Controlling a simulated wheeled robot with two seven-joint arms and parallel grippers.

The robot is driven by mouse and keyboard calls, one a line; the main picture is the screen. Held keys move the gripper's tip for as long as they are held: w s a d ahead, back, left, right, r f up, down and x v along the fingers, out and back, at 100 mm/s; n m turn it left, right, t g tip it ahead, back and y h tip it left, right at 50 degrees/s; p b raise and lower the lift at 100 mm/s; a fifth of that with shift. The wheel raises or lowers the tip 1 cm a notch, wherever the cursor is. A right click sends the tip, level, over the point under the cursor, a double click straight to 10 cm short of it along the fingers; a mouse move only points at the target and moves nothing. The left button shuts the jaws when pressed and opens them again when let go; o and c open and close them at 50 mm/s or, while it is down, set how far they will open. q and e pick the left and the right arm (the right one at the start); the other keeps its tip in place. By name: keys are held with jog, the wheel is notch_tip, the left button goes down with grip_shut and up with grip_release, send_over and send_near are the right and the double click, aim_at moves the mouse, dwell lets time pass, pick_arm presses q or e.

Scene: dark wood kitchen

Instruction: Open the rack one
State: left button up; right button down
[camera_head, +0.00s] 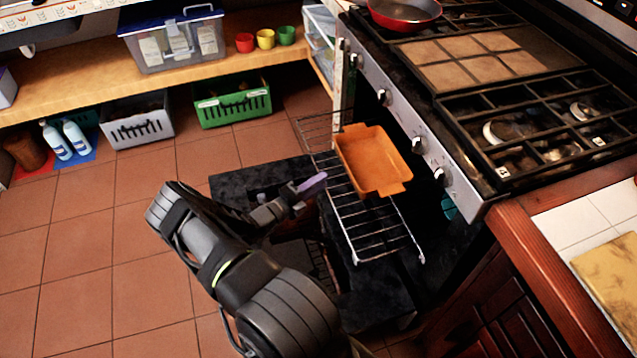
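A wire oven rack (366,236) sticks well out of the oven under the stove (430,150), over a dark, lowered oven door (236,186). An orange baking dish (372,160) sits on the rack, close to the oven front. My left arm reaches up from the bottom of the view. Its gripper (312,185) is at the rack's left side, by the outer edge, with a pale purple finger pointing toward the rack. I cannot tell whether it touches the rack or how far its fingers are apart. My arm hides part of the door. My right gripper is not in view.
A red pan (404,12) is on the stove top. Wooden counter and cabinet (530,270) stand at the right. A green crate (233,104), a grey crate (137,121) and spray bottles (66,140) are below the back shelf (190,62). The tiled floor at the left is clear.

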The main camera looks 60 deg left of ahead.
pick_arm(q)
jog(key=shift+o, duration=0.2)
jog(key=shift+s, duration=0.1)
jog(key=s, duration=0.7)
jog(key=shift+s+d, duration=0.3)
jog(key=shift+d, duration=0.1)
